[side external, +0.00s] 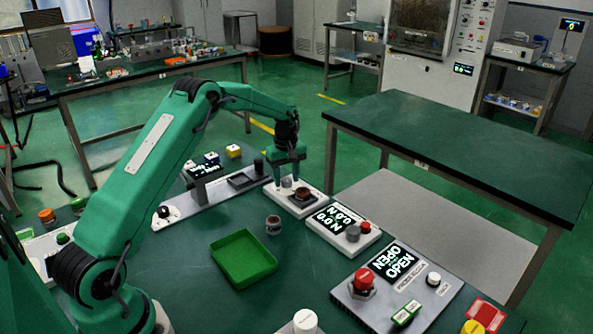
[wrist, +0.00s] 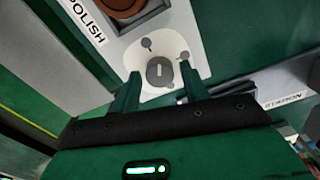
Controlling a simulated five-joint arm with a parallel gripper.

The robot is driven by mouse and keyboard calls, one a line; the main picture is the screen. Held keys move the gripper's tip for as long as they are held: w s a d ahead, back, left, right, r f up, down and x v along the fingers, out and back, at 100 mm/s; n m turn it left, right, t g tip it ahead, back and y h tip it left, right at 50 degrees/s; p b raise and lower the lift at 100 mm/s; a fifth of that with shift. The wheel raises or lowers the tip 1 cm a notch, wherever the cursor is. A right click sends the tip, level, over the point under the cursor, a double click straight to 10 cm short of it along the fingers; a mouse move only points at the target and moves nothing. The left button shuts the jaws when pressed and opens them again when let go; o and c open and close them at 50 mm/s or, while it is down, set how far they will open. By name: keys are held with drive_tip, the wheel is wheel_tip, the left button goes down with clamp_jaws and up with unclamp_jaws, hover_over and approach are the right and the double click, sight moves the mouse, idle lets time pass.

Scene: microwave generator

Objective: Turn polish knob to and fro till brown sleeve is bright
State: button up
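The brown sleeve (side external: 302,193) sits on the white polish unit (side external: 320,211) in the side external view. Part of it shows at the top edge of the wrist view (wrist: 124,6), beside the "POLISH" label. The grey polish knob (wrist: 160,71) is on the same white plate, below the sleeve in the wrist view. My gripper (wrist: 160,72) points down over the plate in the side external view (side external: 289,181). Its two fingers are apart, one on each side of the knob, with gaps visible. I cannot tell how far down the knob they reach.
A panel with a numeric display (side external: 335,217) stands right of the polish unit. An empty green tray (side external: 243,262) and a small grey cup-like part (side external: 273,225) lie left and front. A box marked "OPEN" (side external: 395,266) with a red knob (side external: 363,279) is at front right.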

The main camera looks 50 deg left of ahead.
drive_tip(key=c, duration=0.7)
drive_tip(key=shift+m, duration=0.4)
drive_tip(key=m, duration=0.5)
drive_tip(key=shift+r, duration=0.1)
drive_tip(key=m, duration=0.7)
drive_tip(key=o, duration=1)
drive_tip(key=shift+c, duration=0.2)
